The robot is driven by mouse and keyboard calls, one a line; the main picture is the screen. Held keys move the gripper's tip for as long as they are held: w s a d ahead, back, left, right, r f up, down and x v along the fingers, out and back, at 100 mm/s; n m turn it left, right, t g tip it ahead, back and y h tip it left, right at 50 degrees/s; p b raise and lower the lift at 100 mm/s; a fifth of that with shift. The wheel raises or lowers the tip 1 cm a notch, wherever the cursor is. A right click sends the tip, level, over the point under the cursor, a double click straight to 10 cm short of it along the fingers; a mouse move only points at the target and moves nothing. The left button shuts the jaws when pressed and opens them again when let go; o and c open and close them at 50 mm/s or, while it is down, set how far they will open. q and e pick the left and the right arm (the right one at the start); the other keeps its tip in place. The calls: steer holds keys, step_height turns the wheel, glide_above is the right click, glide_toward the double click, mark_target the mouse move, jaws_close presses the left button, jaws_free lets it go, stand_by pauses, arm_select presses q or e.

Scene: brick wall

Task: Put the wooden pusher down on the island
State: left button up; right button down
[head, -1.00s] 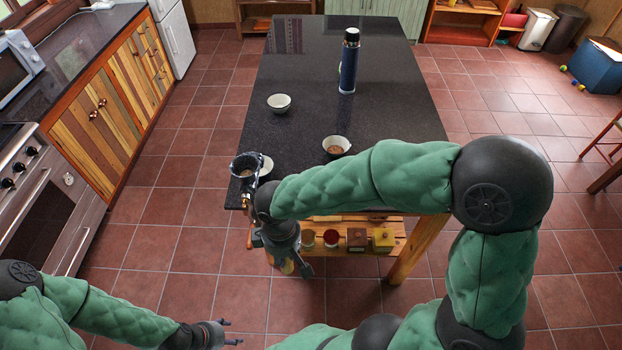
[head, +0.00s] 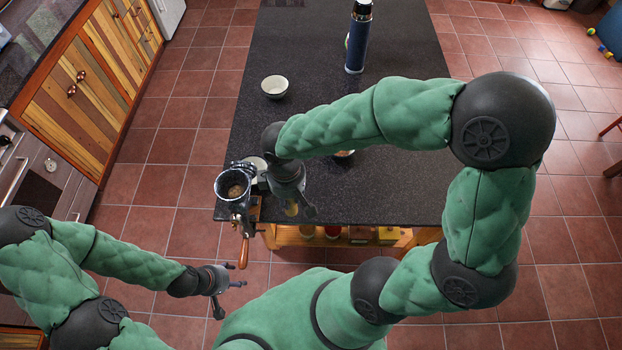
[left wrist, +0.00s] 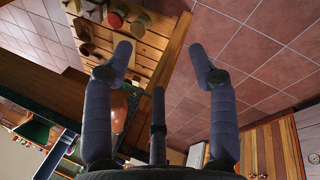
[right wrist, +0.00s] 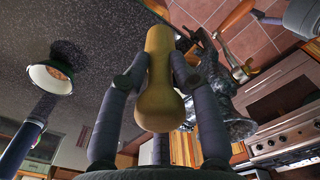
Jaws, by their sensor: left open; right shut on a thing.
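The wooden pusher (right wrist: 158,80) is pale yellow wood with a narrower waist. My right gripper (right wrist: 158,64) is shut around it in the right wrist view. In the head view my right gripper (head: 299,210) is over the near left part of the dark island top (head: 400,190), just right of the grinder. The pusher shows there only as a small yellow patch (head: 291,208), mostly hidden by the gripper; whether it touches the top cannot be told. My left gripper (head: 238,276) is open and empty, in front of the island and below the grinder's handle.
A metal grinder (head: 233,186) with a wooden handle (head: 243,250) sits at the island's near left corner, a bowl (head: 257,164) behind it. Another white bowl (head: 275,87) and a blue flask (head: 357,40) stand farther back. The near right top is clear.

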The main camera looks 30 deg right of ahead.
steer(key=w+d+f, duration=0.2)
steer(key=d+f, duration=0.1)
steer(key=f, duration=0.1)
steer(key=w+d+f, duration=0.3)
steer(key=f, duration=0.1)
steer(key=w+d+f, duration=0.2)
steer(key=d+f, duration=0.2)
steer(key=shift+w+d+f, duration=0.1)
steer(key=shift+w+f, duration=0.1)
steer(key=shift+f, duration=0.05)
steer(key=shift+r, duration=0.1)
steer(key=shift+s, duration=0.1)
steer(key=shift+f+b, duration=0.25)
steer(key=shift+b, duration=0.05)
steer(key=c, duration=0.9)
jaws_free()
steer(key=shift+r, duration=0.2)
